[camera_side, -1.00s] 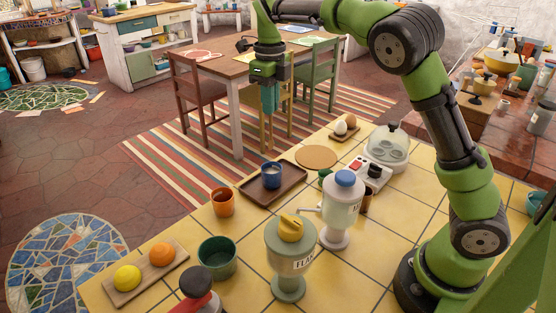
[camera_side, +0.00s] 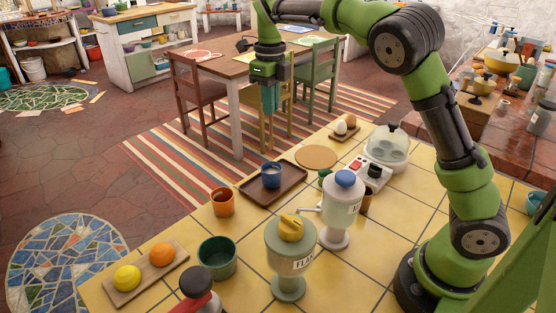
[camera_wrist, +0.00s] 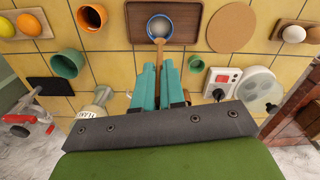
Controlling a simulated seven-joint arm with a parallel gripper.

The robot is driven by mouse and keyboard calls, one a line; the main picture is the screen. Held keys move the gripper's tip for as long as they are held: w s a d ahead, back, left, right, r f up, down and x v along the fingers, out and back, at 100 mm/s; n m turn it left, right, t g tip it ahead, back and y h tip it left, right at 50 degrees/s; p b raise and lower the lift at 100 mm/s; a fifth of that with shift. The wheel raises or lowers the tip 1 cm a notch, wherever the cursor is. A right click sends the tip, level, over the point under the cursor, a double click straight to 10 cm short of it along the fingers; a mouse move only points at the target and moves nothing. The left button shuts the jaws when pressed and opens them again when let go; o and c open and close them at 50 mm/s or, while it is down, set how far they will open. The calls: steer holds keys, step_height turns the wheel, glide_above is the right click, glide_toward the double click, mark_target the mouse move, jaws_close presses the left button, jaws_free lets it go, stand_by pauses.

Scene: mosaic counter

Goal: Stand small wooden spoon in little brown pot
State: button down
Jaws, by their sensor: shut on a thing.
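My gripper (camera_side: 270,108) is high above the counter's far side, pointing down. In the wrist view its teal fingers (camera_wrist: 160,75) are closed around the small wooden spoon (camera_wrist: 159,44), whose tan end shows just beyond the fingertips, over the image of the blue cup. The spoon cannot be made out in the side view. A little brown pot (camera_side: 366,203) stands on the counter behind the white blue-topped grinder, which hides part of it. The gripper is well apart from the pot.
A blue cup (camera_side: 271,175) stands on a brown tray (camera_side: 290,193). Around it are an orange cup (camera_side: 222,203), a green cup (camera_side: 217,257), a blue-topped grinder (camera_side: 341,208), a yellow-topped jar (camera_side: 290,257) and a domed egg cooker (camera_side: 387,148). A round board (camera_side: 316,157) is bare.

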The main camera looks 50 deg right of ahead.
steer(key=s+d+r+m, duration=0.1)
steer(key=s+d+r, duration=0.25)
steer(key=s, duration=0.55)
steer(key=s+d+r, duration=0.2)
steer(key=s+d, duration=0.3)
steer(key=s, duration=0.4)
steer(key=s+f+n, duration=0.1)
steer(key=s+f, duration=0.3)
steer(key=s, duration=0.2)
step_height(320, 180, down, 11)
steer(key=shift+d, duration=0.25)
steer(key=shift+w+r, duration=0.1)
